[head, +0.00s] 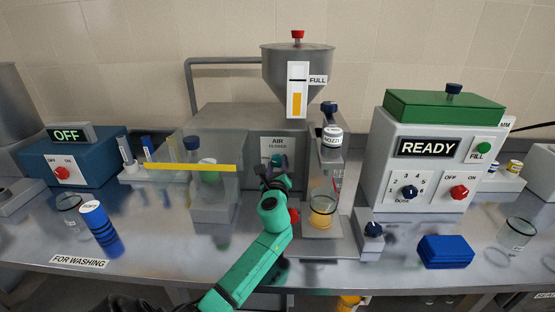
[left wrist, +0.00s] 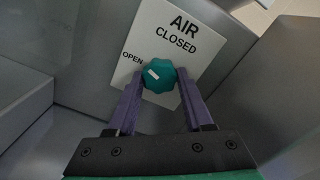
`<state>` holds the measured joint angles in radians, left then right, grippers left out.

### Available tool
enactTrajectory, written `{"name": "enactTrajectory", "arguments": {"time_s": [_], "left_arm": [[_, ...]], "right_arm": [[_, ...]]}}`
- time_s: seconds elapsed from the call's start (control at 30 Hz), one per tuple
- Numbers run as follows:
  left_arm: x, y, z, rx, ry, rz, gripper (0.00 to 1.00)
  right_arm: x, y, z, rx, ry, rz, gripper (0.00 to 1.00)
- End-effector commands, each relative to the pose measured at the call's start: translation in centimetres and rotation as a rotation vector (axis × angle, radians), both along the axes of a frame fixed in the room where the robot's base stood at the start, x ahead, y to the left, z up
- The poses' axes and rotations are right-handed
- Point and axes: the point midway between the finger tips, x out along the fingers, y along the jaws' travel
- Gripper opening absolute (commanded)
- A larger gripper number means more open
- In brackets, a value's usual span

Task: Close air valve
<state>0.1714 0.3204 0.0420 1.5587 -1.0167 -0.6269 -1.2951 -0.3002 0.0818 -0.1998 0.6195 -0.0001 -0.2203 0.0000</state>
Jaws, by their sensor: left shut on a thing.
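The air valve is a teal faceted knob (left wrist: 158,75) on a white plate (left wrist: 182,35) reading AIR, CLOSED and OPEN. A short white mark on the knob lies on its left side, toward the word OPEN. The knob also shows small in the head view (head: 277,160), on the front of the grey machine under the hopper. My left gripper (left wrist: 160,84) is shut on the knob, one purple finger on each side. In the head view the left gripper (head: 274,172) partly hides the knob. My right gripper is not in view.
A clear guard with a yellow strip (head: 193,168) stands just left of my arm. A glass with yellow contents (head: 322,210) stands close on the right. The READY box (head: 428,175) is farther right.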

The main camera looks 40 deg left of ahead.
Motion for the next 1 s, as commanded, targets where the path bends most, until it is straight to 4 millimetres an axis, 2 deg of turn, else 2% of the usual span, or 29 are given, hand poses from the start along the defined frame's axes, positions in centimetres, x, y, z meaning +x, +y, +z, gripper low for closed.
{"name": "enactTrajectory", "arguments": {"time_s": [0.03, 0.1, 1.0], "left_arm": [[0.0, 0.0, 0.4, 0.035, 0.033, 0.0, 0.0], [0.0, 0.0, 0.4, 0.088, 0.073, 0.0, 0.0], [-0.1, 0.1, 0.2, 0.762, 0.585, -0.002, 0.0]], "right_arm": [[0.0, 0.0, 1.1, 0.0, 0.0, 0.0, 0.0], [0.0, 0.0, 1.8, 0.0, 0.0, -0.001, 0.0], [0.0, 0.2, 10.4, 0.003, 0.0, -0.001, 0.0]]}}
